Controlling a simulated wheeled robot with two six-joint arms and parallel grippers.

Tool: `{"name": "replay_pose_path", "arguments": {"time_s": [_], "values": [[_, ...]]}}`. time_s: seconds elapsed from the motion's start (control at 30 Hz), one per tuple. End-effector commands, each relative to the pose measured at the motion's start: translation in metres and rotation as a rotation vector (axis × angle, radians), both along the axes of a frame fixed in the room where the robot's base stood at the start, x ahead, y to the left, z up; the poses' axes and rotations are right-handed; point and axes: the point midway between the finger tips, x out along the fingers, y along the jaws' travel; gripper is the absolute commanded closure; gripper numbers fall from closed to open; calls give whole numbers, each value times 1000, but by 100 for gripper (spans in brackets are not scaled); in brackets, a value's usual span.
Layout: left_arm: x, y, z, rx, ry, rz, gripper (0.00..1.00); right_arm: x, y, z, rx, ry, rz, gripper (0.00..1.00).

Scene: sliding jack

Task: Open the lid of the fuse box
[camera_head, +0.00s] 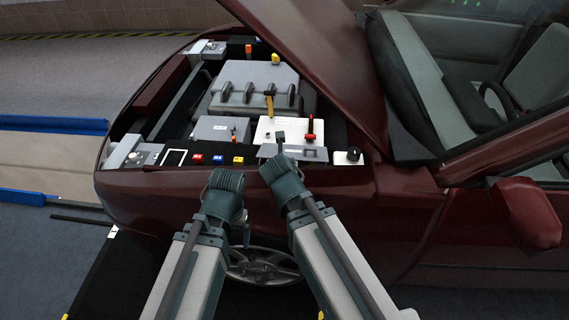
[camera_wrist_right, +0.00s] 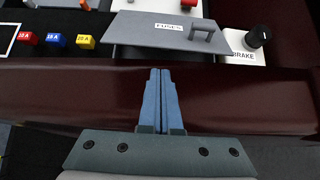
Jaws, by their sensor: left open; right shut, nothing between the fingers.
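The fuse box lid (camera_head: 318,156) is a flat grey plate at the front edge of the engine bay, lying flat and looking closed. In the right wrist view the lid (camera_wrist_right: 140,35) bears a "FUSES" label and a raised grey handle (camera_wrist_right: 203,33) right of the label. My right gripper (camera_wrist_right: 165,72) is shut and empty, over the dark red car body just short of the lid's front edge and left of the handle. In the head view its wrist hides its fingers. My left gripper (camera_head: 226,180) is open and empty, in front of the fender, left of the lid; its fingers are hard to make out.
Red, blue and yellow fuses (camera_head: 217,159) stand left of the lid. A black brake cap (camera_head: 349,156) is to its right. The raised hood (camera_head: 325,55) overhangs the right side.

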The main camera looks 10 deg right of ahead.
Motion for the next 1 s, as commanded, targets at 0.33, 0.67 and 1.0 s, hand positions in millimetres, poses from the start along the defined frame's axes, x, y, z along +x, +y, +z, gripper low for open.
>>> {"name": "replay_pose_path", "arguments": {"time_s": [0.33, 0.67, 1.0], "values": [[0, 0, -27, 0, 0, 0, 10, 25, -6, -27, 3, -1, -4, 100], [0, 0, -65, 0, 0, -1, 10, 64, -17, -65, 3, 0, -4, 100], [0, 0, -68, 0, 0, -1, 10, 70, -20, -68, 4, 0, -3, 100]]}}
